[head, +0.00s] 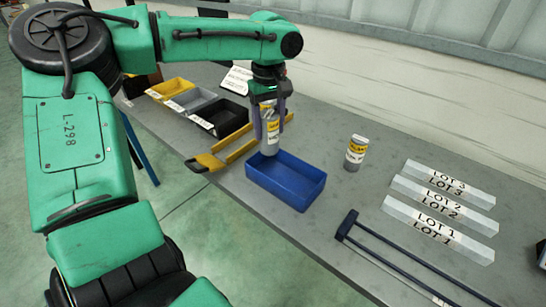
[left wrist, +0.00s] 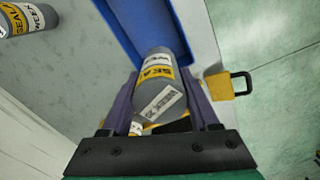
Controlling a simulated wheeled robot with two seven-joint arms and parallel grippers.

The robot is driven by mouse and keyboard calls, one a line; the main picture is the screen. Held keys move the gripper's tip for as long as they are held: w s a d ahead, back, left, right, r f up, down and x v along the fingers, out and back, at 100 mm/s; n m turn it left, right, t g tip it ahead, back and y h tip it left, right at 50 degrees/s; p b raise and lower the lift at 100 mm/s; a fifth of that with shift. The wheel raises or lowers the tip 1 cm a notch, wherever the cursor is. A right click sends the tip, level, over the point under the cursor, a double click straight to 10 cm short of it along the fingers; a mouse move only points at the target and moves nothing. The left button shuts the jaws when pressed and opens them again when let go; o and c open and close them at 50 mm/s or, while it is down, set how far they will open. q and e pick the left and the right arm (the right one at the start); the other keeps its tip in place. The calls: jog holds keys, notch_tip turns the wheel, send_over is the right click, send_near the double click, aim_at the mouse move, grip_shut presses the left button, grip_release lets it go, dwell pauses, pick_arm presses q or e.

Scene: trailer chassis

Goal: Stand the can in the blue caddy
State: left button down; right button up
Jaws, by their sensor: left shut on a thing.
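My left gripper (head: 270,126) is shut on a grey can (head: 271,145) with a yellow and white label. The can hangs upright between the two purple-grey fingers. It also shows in the left wrist view (left wrist: 160,97), with its far end against the blue caddy (left wrist: 119,28). In the head view the blue caddy (head: 296,199) is an open, empty-looking tray on the grey bench. The can's lower end is at the caddy's back left corner; I cannot tell whether it is over the rim or behind it. My right gripper is not in view.
A second, similar can (head: 355,153) stands right of the caddy. A dark-blue-handled tool (head: 380,238) and clear LOT blocks (head: 440,205) lie at right.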

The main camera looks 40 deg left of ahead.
aim_at(270, 115)
pick_arm(q)
notch_tip(270, 115, down, 8)
jog(key=shift+d+f, duration=0.15)
jog(key=shift+f, duration=0.1)
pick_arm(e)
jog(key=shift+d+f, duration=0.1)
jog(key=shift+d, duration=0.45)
pick_arm(q)
jog(key=shift+f, duration=0.1)
jog(key=shift+c, duration=0.7)
grip_release()
notch_tip(270, 115, up, 12)
jog(key=shift+r, duration=0.2)
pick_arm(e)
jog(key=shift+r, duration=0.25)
pick_arm(q)
jog(key=shift+f, duration=0.1)
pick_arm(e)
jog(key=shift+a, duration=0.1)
